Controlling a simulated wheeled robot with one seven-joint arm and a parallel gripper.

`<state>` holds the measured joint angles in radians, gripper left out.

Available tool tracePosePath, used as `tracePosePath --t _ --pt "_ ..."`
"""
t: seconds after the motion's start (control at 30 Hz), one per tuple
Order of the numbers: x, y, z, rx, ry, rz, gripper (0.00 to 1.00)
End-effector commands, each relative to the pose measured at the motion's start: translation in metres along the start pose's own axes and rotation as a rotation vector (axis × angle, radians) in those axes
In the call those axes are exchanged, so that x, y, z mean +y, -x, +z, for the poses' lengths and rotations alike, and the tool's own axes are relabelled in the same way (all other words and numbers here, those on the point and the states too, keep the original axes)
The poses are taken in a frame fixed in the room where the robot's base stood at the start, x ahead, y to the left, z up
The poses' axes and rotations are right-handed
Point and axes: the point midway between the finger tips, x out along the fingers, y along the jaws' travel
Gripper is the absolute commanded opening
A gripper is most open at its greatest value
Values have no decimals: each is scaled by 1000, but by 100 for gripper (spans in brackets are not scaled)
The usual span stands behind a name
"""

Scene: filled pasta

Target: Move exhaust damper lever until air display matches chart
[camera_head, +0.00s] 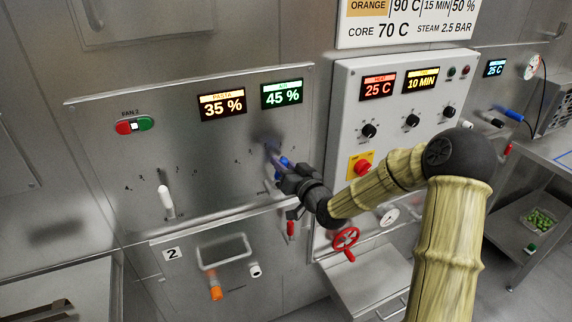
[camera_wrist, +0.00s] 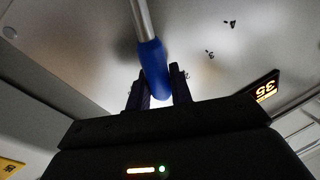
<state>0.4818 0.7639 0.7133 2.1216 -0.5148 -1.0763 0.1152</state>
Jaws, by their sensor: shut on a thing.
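The blue-handled lever (camera_head: 284,165) is on the steel panel, below the green display. My gripper (camera_head: 285,172) is around its blue handle; in the wrist view the blue grip (camera_wrist: 154,70) sits between the two fingers (camera_wrist: 158,88), with the metal rod running up from it. The green display (camera_head: 282,94) reads 45 %; its small heading seems to say AIR. The display beside it (camera_head: 222,104) reads 35 %. The wall chart (camera_head: 405,20) shows ORANGE, 90 C, 15 MIN, 50 %, CORE 70 C and STEAM 2.5 BAR.
A white-handled lever (camera_head: 165,200) stands on the same panel at left, under the FAN 2 switch (camera_head: 134,126). The control box (camera_head: 405,100) to the right has knobs, a red button (camera_head: 363,168) and displays of 25 C and 10 MIN. A red handwheel (camera_head: 346,240) lies below my arm.

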Motion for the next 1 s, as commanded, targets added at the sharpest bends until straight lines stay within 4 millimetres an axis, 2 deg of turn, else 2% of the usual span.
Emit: tracePosePath --t 0.07,0.1,0.2,0.47,0.63,0.77,1.0 --pt "0 0 0 0 0 0 0" --pt "0 0 0 0 0 0 25" --pt "0 0 0 0 0 0 42" --pt "1 1 0 0 1 1 42" --pt "2 10 0 -1 1 2 42" --pt "2 28 1 -1 2 2 42" --pt "3 76 1 -1 3 5 42"
